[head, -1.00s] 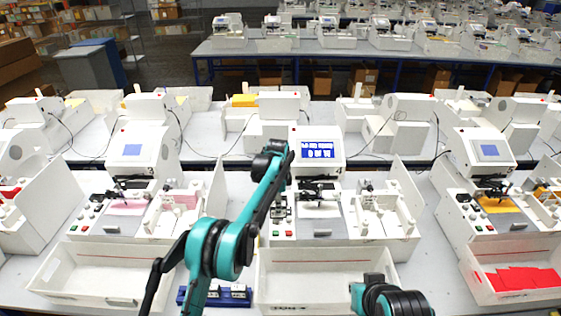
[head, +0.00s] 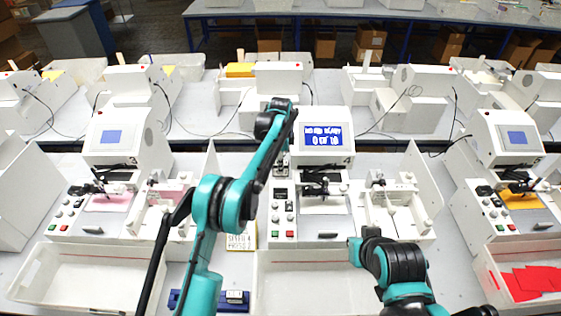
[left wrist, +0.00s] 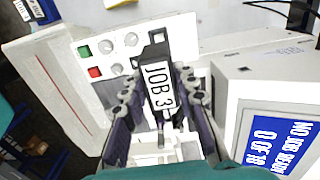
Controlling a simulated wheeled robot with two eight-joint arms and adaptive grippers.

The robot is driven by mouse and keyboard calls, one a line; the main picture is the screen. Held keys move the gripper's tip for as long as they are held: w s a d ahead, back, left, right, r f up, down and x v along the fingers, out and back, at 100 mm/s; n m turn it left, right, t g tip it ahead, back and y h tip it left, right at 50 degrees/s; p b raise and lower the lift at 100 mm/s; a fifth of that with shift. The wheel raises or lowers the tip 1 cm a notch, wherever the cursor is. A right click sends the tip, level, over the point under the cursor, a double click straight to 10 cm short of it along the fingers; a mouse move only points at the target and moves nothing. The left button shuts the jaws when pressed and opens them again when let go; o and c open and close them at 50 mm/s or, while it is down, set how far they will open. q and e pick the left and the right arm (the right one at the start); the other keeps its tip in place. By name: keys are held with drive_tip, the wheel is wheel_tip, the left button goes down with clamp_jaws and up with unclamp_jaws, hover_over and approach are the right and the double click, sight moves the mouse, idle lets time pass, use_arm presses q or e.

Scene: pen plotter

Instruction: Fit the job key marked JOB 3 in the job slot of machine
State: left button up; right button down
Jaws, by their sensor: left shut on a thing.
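The job key marked JOB 3 (left wrist: 159,88) is a dark piece with a white label. It sits between the two fingers of my left gripper (left wrist: 160,98), which is shut on it. In the head view my left gripper (head: 282,160) hangs over the left part of the centre machine (head: 322,165), above its button panel, and the key is too small there to make out. The machine's blue screen (head: 323,134) seems to read NO JOB READY, 0 OF 10. The job slot is not clearly visible; the key and fingers cover that area. My right gripper is not in view.
Green and red buttons (left wrist: 90,61) lie beside the key. A white tray (head: 300,258) stands before the machine. A blue rack (head: 182,300) and a lettered card (head: 241,241) are to its left. Similar machines stand on either side.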

sight(280, 176)
use_arm(q)
wheel_tip(280, 176, down, 3)
drive_tip(key=shift+w+f+b, duration=0.1)
drive_tip(key=shift+b, duration=0.55)
wheel_tip(280, 176, down, 2)
drive_tip(key=shift+f+b, duration=0.25)
drive_tip(key=shift+b, duration=0.45)
drive_tip(key=shift+f+b, duration=0.6)
drive_tip(key=shift+f, duration=0.3)
drive_tip(key=shift+f+b, duration=1.4)
drive_tip(key=shift+f, duration=0.15)
drive_tip(key=o, duration=1.2)
drive_tip(key=shift+c, duration=0.2)
